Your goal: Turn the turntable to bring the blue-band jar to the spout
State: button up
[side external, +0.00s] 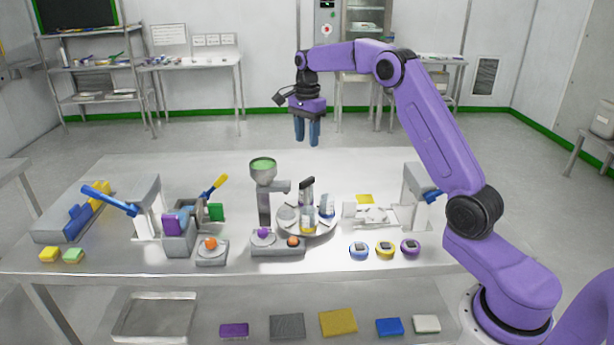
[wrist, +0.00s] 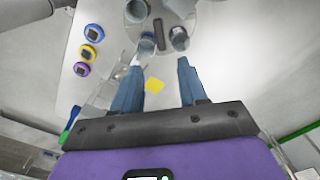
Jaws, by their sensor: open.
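A round turntable (side external: 318,230) stands on the bench and also shows at the top of the wrist view (wrist: 166,20). It carries several clear jars and an upright dark-topped post (side external: 307,186). The blue-band jar (side external: 327,210) is on its right side; a yellow-band jar (side external: 307,224) is at the front. A green-topped hopper (side external: 263,165) has its spout (side external: 281,187) reaching over the turntable's left part. My gripper (side external: 307,142) is open and empty, well above the turntable. Its two blue fingers point down, apart, in the wrist view (wrist: 160,76). Band colours are unclear there.
A base with purple and orange knobs (side external: 278,249) is in front of the turntable. Right of it are a white fixture (side external: 376,214), a yellow pad (side external: 365,199) and three round timers (side external: 385,249). A blue-levered press (side external: 148,200) stands left. The bench behind the turntable is clear.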

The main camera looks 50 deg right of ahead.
aim_at(307, 180)
notch_tip(307, 180, down, 13)
jog(key=shift+f, duration=0.1)
dwell(0.3)
jog(key=shift+c, duration=0.3)
grip_shut()
